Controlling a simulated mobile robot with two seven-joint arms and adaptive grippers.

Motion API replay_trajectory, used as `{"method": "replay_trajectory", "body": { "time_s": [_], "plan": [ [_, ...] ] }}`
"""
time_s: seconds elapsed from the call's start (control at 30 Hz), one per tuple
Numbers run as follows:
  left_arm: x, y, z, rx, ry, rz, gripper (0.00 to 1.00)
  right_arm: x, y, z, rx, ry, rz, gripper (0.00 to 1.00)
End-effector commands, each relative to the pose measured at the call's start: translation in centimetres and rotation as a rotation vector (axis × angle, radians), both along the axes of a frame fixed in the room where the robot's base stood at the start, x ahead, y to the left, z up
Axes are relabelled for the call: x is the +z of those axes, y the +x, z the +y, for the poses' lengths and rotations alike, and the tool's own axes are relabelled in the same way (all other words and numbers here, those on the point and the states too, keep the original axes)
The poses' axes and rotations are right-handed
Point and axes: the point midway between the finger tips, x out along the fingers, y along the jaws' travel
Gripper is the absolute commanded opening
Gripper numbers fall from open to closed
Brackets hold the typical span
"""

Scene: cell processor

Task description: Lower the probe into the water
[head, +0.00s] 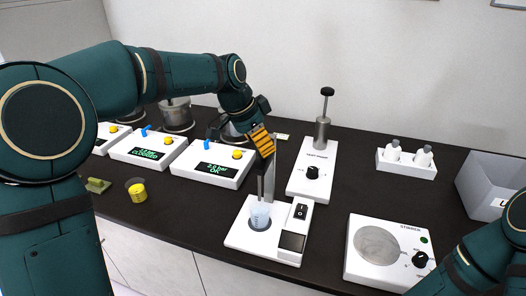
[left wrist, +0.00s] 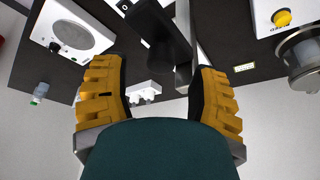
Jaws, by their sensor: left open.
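The probe stand (head: 236,236) is a white base with a grey post (head: 272,178) and a switch. A clear cup of pale water (head: 260,217) stands on it. A dark, slim probe part (head: 261,188) points down above the cup; its tip is hard to make out. My left gripper (head: 263,146) is at the top of the post and hides the probe's upper part. In the left wrist view, the left gripper (left wrist: 155,72) has its yellow fingers wide apart, with a dark probe head (left wrist: 163,48) between them. My right gripper is out of view.
A heat probe unit (head: 307,182) with a tall plunger stands behind the stand. A stirrer (head: 359,272) is at right, with a bottle rack (head: 405,169) behind. Bare counter lies left of the stand.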

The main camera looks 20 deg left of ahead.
Motion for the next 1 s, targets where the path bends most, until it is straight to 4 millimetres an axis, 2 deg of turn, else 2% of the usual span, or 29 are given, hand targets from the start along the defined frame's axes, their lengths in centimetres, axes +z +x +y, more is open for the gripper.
{"method": "replay_trajectory", "body": {
  "time_s": [0.03, 0.2, 0.57, 0.6, 0.77, 1.0],
  "plan": [
    [-0.8, 0.1, -0.2, -0.001, 0.001, 0.003, 0.60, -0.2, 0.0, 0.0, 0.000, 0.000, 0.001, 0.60],
    [-2.1, 0.6, -0.6, 0.000, 0.001, 0.002, 0.60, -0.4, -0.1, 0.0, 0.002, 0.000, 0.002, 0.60],
    [-2.5, 0.7, -0.7, 0.000, 0.001, -0.001, 0.60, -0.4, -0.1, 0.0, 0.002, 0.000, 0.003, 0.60],
    [-2.5, 0.7, -0.7, 0.000, 0.000, 0.000, 0.55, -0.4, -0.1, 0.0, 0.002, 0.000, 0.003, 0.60],
    [-2.5, 0.7, -0.7, 0.000, 0.001, 0.001, 0.00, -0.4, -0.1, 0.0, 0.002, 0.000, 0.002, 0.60],
    [-2.5, 0.7, -0.7, 0.000, 0.000, 0.000, 0.00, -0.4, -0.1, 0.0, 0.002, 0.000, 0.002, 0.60]
  ]
}}
